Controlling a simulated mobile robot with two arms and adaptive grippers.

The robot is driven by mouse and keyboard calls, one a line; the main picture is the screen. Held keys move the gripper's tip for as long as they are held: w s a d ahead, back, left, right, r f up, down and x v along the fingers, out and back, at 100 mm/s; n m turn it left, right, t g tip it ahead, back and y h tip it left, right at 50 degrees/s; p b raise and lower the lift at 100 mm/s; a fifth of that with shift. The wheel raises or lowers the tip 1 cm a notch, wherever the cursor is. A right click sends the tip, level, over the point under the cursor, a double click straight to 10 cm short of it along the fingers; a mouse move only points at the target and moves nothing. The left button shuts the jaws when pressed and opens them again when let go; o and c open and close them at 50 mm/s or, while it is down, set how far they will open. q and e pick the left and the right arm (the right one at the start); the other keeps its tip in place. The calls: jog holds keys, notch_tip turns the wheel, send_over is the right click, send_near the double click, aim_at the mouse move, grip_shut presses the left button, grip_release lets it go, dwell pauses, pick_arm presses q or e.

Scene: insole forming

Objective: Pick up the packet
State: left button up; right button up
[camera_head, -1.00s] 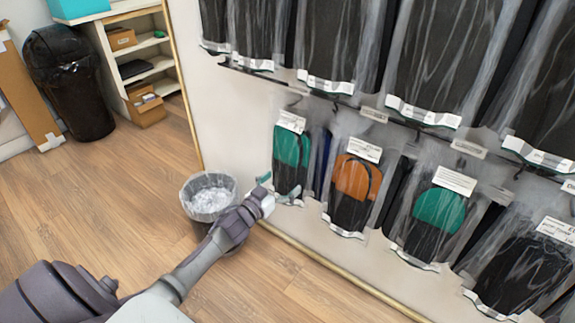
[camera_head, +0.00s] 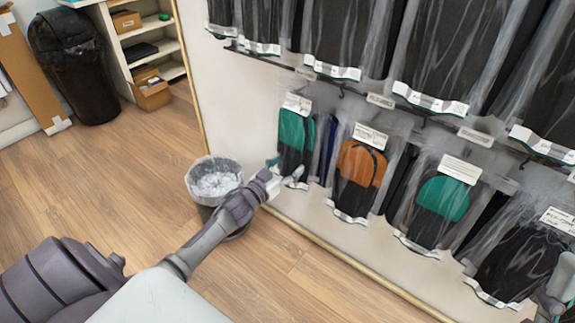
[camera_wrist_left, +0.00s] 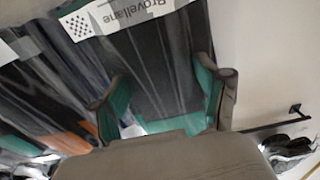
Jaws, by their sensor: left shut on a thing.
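The packet (camera_head: 296,130) is a clear bag with a green and black insole and a white label. It hangs at the left end of the lower row on the wall. My left gripper (camera_head: 285,167) is at its lower part, with fingers shut on it. In the left wrist view, the packet (camera_wrist_left: 150,65) fills the space between the two green-padded fingers, its printed label at the top. Part of my right gripper (camera_head: 556,288) shows at the lower right edge; its fingers cannot be made out clearly.
An orange and black packet (camera_head: 357,180) and another green packet (camera_head: 440,199) hang to the right. Larger dark packets (camera_head: 340,40) hang above. A lined waste bin (camera_head: 214,180) stands on the floor just left of my left gripper. Open wooden floor (camera_head: 120,190) lies to the left.

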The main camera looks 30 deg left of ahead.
pick_arm(q)
jog(key=shift+s+r+p, duration=0.2)
jog(key=shift+s+p, duration=0.1)
jog(key=shift+s, duration=0.3)
jog(key=shift+s+r+p, duration=0.2)
jog(key=shift+s+p, duration=0.1)
jog(key=shift+s, duration=0.3)
pick_arm(e)
jog(key=w+f+g+h+p, duration=0.2)
jog(key=w+f+g, duration=0.5)
pick_arm(q)
jog(key=s+a+p, duration=0.1)
jog(key=s, duration=1.4)
jog(key=shift+s+a+p, duration=0.2)
jog(key=shift+s+p, duration=0.1)
jog(key=shift+p, duration=0.1)
pick_arm(e)
notch_tip(320, 180, down, 11)
jog(key=g+h, duration=0.2)
jog(key=g, duration=0.4)
jog(key=shift+w+d+g+h, duration=0.25)
jog(key=shift+d+g+h, duration=0.1)
jog(key=shift+g+h, duration=0.05)
pick_arm(q)
jog(key=shift+d, duration=0.15)
pick_arm(e)
jog(key=shift+r, duration=0.15)
